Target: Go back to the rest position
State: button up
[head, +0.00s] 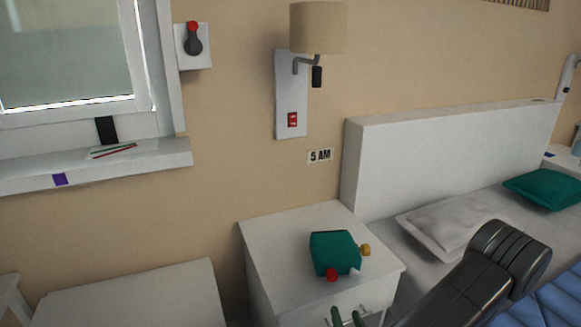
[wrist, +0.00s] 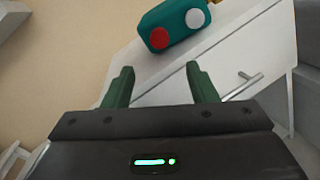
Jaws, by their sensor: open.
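My gripper (wrist: 160,88) is open, with its two green fingers apart and nothing between them in the wrist view. In the head view its green fingertips (head: 347,317) show at the bottom edge, in front of the white nightstand (head: 275,250). A teal box (head: 333,252) with red, white and yellow knobs sits on the nightstand top. The box also shows in the wrist view (wrist: 172,22), beyond the fingertips and apart from them. My dark arm reaches in from the lower right of the head view.
A bed with a white headboard (head: 450,150), a pale pillow (head: 450,222) and a green pillow (head: 545,188) stands at right. A wall lamp (head: 318,28) hangs above the nightstand. A windowsill (head: 100,165) is at left, above a white surface (head: 130,295).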

aim_at(333, 278)
jog(key=w, duration=0.4)
jog(key=w+a, duration=0.1)
jog(key=w, duration=0.8)
jog(key=shift+a, duration=0.25)
jog(key=shift+s, duration=0.1)
jog(key=s+d, duration=0.2)
jog(key=s, duration=1.1)
jog(key=w, duration=0.4)
jog(key=w+a, duration=0.1)
jog(key=w, duration=0.4)
jog(key=w+a, duration=0.1)
jog(key=w, duration=0.3)
jog(key=shift+w, duration=0.15)
jog(key=n, duration=0.2)
jog(key=shift+n+b, duration=0.3)
jog(key=shift+b, duration=0.05)
jog(key=s+a+r+n+y, duration=0.1)
jog(key=s+a+n+y, duration=0.1)
jog(key=s, duration=1.2)
jog(key=shift+s+a+n+g+y, duration=0.15)
jog(key=shift+s+n+g+y, duration=0.2)
jog(key=shift+n+y, duration=0.2)
jog(key=shift+r, duration=0.15)
